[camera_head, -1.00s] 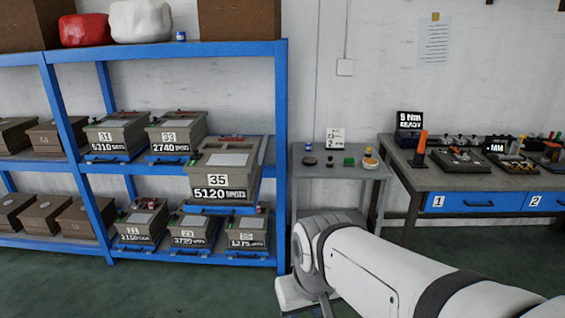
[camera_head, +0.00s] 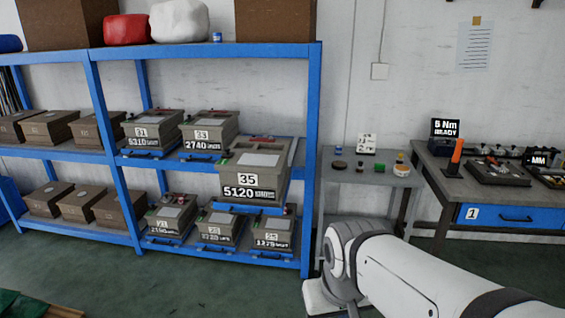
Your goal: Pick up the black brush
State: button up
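I cannot make out the black brush for certain. Small items lie on the grey side table (camera_head: 345,180): a dark round piece (camera_head: 338,165), a small dark item (camera_head: 361,164), a green block (camera_head: 379,169) and a pale dish with orange in it (camera_head: 401,169). They are too small to tell whether one is the brush. My white arm reaches in from the lower right, in front of the side table. My gripper is not in view.
A blue shelf rack (camera_head: 312,130) with numbered mould boxes stands left of the side table; box 35 (camera_head: 252,178) juts forward on its tray. A workbench (camera_head: 440,185) with tools and a blue drawer stands right. Green floor in front of the rack is mostly open.

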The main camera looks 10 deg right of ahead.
aim_at(359, 168)
jog(key=k, duration=0.55)
jog(key=z, duration=0.75)
jog(key=i, duration=1.25)
jog(key=z, duration=0.7)
jog(key=i, duration=1.85)
jog(key=u, duration=0.4)
